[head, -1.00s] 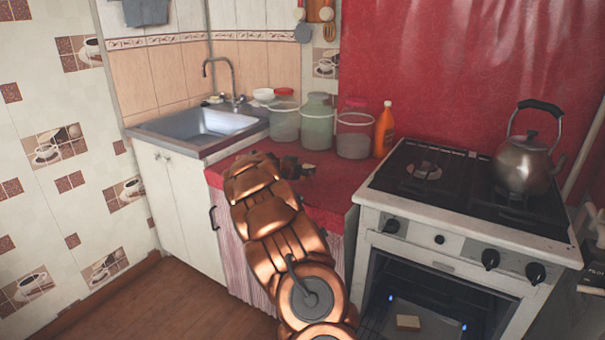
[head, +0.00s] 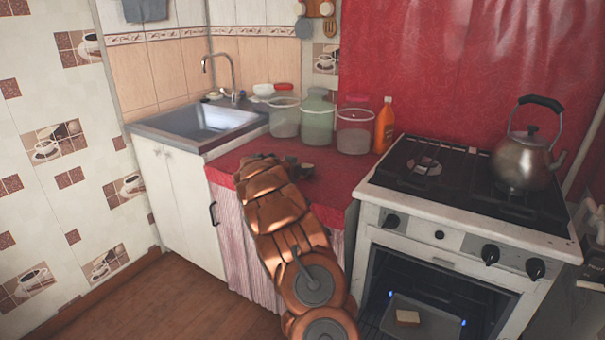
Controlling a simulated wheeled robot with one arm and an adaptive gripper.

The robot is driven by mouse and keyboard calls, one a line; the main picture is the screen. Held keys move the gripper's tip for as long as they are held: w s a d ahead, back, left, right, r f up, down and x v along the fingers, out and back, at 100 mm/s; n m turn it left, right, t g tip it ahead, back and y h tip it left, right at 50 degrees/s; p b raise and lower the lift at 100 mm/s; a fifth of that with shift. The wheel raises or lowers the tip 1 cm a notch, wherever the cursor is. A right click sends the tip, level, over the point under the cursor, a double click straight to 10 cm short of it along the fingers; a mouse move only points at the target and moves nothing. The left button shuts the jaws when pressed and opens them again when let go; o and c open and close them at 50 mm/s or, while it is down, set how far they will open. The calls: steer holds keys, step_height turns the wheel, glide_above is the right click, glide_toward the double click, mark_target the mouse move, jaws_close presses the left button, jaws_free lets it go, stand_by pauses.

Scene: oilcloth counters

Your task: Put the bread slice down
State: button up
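A small light-brown bread slice (head: 407,317) lies on a grey tray (head: 440,325) inside the open oven, low in the head view. My copper arm reaches over the red counter (head: 335,188), left of the stove. My gripper (head: 303,172) is a small dark shape at the arm's far end, over the red cloth and in front of the jars. The arm covers part of it. I cannot tell if its fingers are open or shut, or if it holds anything. It is well apart from the slice in the oven.
Several lidded jars (head: 318,118) and an orange bottle (head: 384,127) stand at the back of the counter. A metal kettle (head: 524,155) stands on the stove (head: 465,190). A sink (head: 205,122) is at left. Red cloth right of my gripper is clear.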

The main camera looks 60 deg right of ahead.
steer(key=shift+f+b, duration=0.25)
steer(key=shift+b, duration=0.1)
steer(key=o, duration=0.9)
steer(key=shift+s+r+p, duration=0.1)
steer(key=shift+r+p, duration=0.1)
steer(key=shift+p, duration=1.4)
steer(key=shift+a+f+b, duration=0.1)
steer(key=shift+a+b, duration=0.2)
steer(key=shift+b, duration=0.15)
steer(key=shift+v, duration=0.85)
steer(key=shift+r+b+v, duration=0.1)
steer(key=shift+b+v, duration=0.3)
steer(key=shift+v, duration=0.95)
steer(key=shift+r+b+v, duration=0.15)
steer(key=shift+b+v, duration=0.2)
steer(key=shift+v, duration=1.05)
